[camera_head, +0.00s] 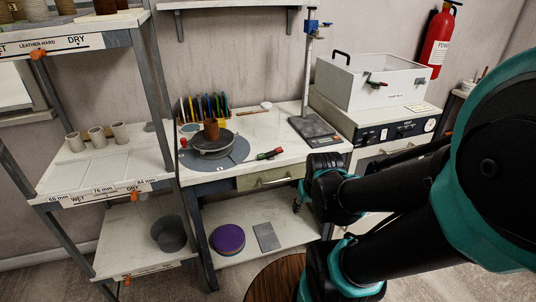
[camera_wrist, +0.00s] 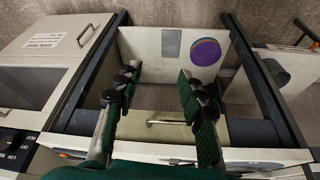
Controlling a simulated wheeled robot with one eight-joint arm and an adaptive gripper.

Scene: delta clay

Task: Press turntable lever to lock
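The turntable (camera_head: 212,143) is a dark round wheel on a wide grey disc on the white worktable, with a brown clay cylinder (camera_head: 211,129) standing on it. A small red knob (camera_head: 183,142) shows at its left edge; it may be the lever's end, but its position is too small to judge. My gripper (camera_head: 297,206) is low in front of the table, right of and well apart from the turntable. In the wrist view its two green-padded fingers (camera_wrist: 157,92) are spread with nothing between them. The turntable is not in the wrist view.
The drawer handle (camera_wrist: 165,122) is close to my fingers in the wrist view. A purple disc (camera_head: 228,239) and grey slab (camera_head: 266,236) lie on the lower shelf. A shelf rack (camera_head: 158,90) stands left.

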